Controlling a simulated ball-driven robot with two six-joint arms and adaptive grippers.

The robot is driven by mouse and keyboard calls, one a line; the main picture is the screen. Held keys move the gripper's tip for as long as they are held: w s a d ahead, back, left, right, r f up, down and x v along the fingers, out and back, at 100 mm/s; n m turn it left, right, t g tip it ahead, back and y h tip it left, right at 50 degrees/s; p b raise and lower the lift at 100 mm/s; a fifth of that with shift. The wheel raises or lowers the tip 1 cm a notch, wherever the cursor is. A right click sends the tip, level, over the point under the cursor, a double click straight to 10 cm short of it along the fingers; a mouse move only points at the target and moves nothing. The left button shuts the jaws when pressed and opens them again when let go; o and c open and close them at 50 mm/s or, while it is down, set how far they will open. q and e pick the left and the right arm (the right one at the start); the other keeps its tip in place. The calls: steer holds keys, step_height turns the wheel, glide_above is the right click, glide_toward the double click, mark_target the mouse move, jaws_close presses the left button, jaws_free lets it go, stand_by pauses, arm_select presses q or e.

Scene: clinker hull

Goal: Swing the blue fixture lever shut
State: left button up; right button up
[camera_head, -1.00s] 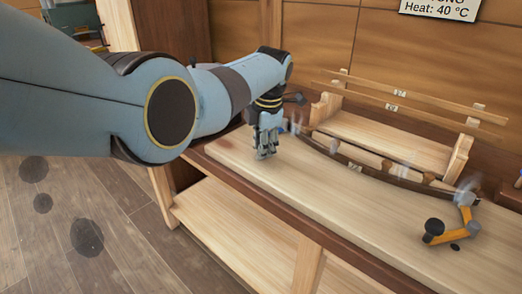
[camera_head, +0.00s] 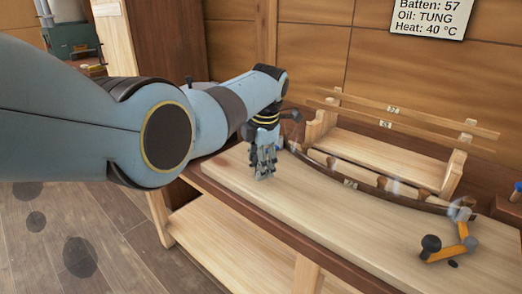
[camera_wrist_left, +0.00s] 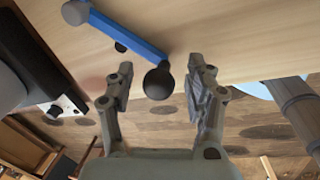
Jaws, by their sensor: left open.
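The blue fixture lever (camera_wrist_left: 128,34) shows in the left wrist view as a blue bar lying over the pale bench top. It ends in a dark round knob (camera_wrist_left: 158,83). My left gripper (camera_wrist_left: 160,75) is open, with one finger on each side of the knob; I cannot see clear contact. In the head view my left gripper (camera_head: 263,174) points down at the near left part of the bench top, and its fingers and wrist hide the blue lever there. My right gripper is not in view.
A dark curved strake (camera_head: 405,199) runs along the bench (camera_head: 330,215). An orange lever (camera_head: 442,254) with a dark knob stands at its right end. Behind are a wooden rack (camera_head: 385,152) with thin battens and a wall sign (camera_head: 428,18). The front bench top is clear.

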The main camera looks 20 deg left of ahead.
arm_select(q)
step_height(320, 180, up, 11)
steer(key=s+d, duration=0.1)
steer(key=shift+s+d+r, duration=0.2)
steer(key=shift+s+d, duration=0.05)
steer(key=shift+d, duration=0.1)
